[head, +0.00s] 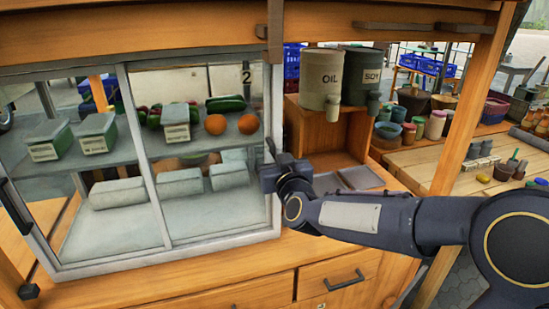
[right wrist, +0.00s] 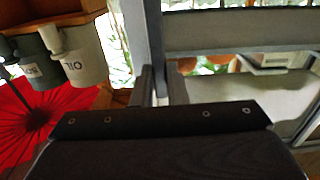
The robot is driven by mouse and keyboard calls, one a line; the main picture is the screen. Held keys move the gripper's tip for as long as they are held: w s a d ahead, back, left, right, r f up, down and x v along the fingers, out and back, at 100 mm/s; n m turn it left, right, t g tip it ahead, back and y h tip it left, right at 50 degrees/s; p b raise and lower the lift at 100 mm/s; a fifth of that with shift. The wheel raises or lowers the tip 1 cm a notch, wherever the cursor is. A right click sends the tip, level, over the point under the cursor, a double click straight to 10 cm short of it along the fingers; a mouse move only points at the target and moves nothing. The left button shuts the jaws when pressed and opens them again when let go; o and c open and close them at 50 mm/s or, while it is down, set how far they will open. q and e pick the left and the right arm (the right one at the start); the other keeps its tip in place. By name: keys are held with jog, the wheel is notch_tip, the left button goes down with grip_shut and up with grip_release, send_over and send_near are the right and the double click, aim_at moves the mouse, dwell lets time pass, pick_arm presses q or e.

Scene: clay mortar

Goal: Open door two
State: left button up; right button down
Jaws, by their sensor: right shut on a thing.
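Door two (head: 275,205) is the right glass panel of a display case, marked with a "2" (head: 246,77) at its upper right. It stands at the right end of the case front, and I see no clear gap at its right edge. My right gripper (head: 270,168) is at this edge, shut on the dark upright door handle (head: 270,147). My own wrist hides most of the grip. My left gripper is not in view.
Behind the glass are lidded boxes (head: 97,131), oranges (head: 249,123) and green vegetables (head: 226,103). OIL (head: 320,78) and SOY (head: 361,76) canisters stand on a wooden box right of the case. Drawers (head: 338,275) lie below. A side table (head: 425,160) holds jars.

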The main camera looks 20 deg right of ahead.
jog(key=shift+a, duration=0.1)
jog(key=a+p, duration=0.2)
jog(key=a, duration=0.6)
jog(key=a+p, duration=0.2)
jog(key=a, duration=0.5)
jog(key=a+p, duration=0.2)
jog(key=a, duration=0.6)
jog(key=shift+s+a, duration=0.3)
jog(key=shift+s, duration=0.1)
jog(key=c, duration=1.4)
grip_release()
jog(key=shift+c, duration=0.2)
jog(key=s+b, duration=0.1)
jog(key=s, duration=0.7)
jog(key=shift+d+b, duration=0.15)
jog(key=shift+b, duration=0.15)
jog(key=shift+w, duration=0.1)
